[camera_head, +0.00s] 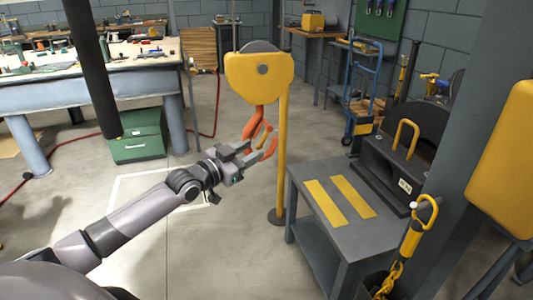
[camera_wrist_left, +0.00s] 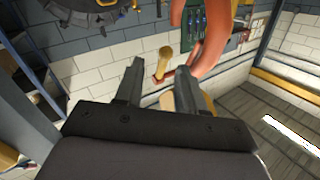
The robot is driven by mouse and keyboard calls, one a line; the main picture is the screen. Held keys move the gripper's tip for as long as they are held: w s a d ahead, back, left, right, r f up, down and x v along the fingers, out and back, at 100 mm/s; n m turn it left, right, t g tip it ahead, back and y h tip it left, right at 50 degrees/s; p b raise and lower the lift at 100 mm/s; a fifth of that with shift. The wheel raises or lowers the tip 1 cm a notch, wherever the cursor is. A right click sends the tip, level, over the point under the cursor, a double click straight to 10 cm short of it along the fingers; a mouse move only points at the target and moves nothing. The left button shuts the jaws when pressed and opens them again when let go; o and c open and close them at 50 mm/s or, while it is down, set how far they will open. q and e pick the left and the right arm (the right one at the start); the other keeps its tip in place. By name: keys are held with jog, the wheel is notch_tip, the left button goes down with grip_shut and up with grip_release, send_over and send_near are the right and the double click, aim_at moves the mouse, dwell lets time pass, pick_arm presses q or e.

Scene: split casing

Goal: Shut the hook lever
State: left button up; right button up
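An orange hook (camera_head: 270,146) hangs below a yellow hoist block (camera_head: 258,76). A short yellow lever (camera_head: 262,134) sits within the hook's opening, tilted away from the hook's tip as far as I can tell. My left gripper (camera_head: 246,152) is beside the hook on its left, with its fingers apart. In the left wrist view the fingers (camera_wrist_left: 159,82) are open and empty, and the lever's yellow knobbed end (camera_wrist_left: 164,55) shows beyond and between the fingertips. The orange hook (camera_wrist_left: 207,45) curves past the right finger. Contact with the lever cannot be told. My right gripper is out of view.
A yellow post (camera_head: 281,150) stands right behind the hook. A grey table (camera_head: 345,232) with yellow strips stands to the right, carrying a dark machine (camera_head: 390,174). A workbench (camera_head: 90,85) and a green cabinet (camera_head: 138,140) are at the left. The floor between is mostly free.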

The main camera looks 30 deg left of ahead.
aim_at(260, 143)
pick_arm(q)
jog(key=shift+w+a+r, duration=0.2)
jog(key=shift+r, duration=0.05)
jog(key=shift+w+d+b, duration=0.25)
jog(key=shift+w+b, duration=0.05)
jog(key=shift+w, duration=0.85)
jog(key=shift+w+d+b, duration=0.2)
jog(key=shift+w+b, duration=0.1)
jog(key=shift+w, duration=0.8)
jog(key=shift+w+d+b, duration=0.25)
jog(key=shift+w+b, duration=0.05)
jog(key=shift+w, duration=0.85)
grip_shut()
